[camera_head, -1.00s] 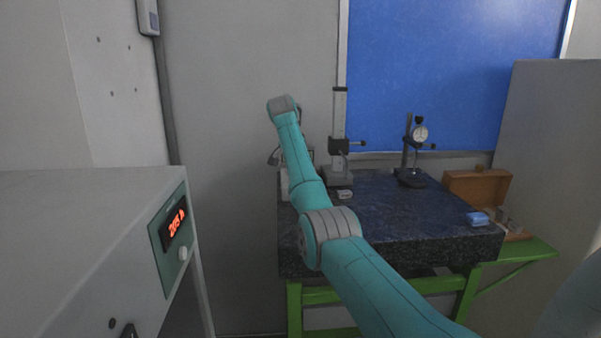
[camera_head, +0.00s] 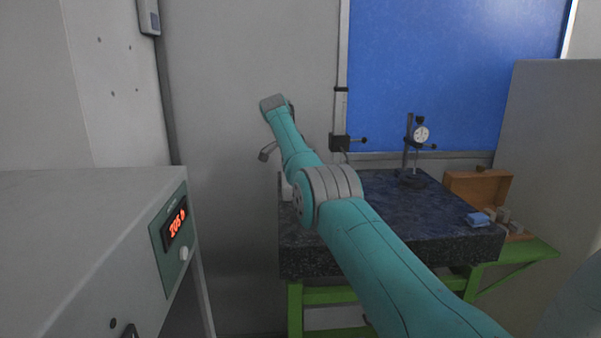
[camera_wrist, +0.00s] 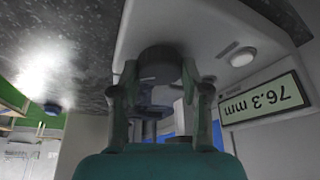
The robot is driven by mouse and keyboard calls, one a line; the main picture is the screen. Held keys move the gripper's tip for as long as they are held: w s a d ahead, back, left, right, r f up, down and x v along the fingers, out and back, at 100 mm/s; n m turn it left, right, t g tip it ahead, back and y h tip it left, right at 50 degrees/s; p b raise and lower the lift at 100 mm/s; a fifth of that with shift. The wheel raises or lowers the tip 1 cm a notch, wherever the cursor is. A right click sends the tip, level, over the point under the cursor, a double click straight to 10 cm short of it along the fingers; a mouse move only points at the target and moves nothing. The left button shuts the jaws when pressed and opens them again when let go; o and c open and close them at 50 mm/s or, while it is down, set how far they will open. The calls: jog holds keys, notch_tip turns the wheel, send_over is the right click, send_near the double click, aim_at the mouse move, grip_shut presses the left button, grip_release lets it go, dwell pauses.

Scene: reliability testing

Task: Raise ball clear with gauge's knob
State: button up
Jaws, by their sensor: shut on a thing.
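The gauge's pale housing (camera_wrist: 215,30) fills the right of the wrist view. Its display (camera_wrist: 262,101) appears upside down and reads 76.3 mm; a round button (camera_wrist: 243,57) is beside it. My gripper (camera_wrist: 160,85) is shut on a dark round knob (camera_wrist: 160,60) at the housing, one finger on each side. In the head view my arm hides the gripper and most of the gauge; a pale part (camera_head: 286,188) shows left of the arm. I cannot make out the ball in either view, nor whether it touches anything.
A dark granite table (camera_head: 385,215) stands on a green frame. On it are a column stand (camera_head: 340,143), partly hidden, a dial indicator stand (camera_head: 410,150), a blue block (camera_head: 478,219) and an open wooden box (camera_head: 478,187). A grey cabinet (camera_head: 90,240) stands at left.

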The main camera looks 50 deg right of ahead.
dwell(0.6)
jog(key=o, duration=1.1)
jog(key=shift+o, duration=0.2)
jog(key=shift+n, duration=0.3)
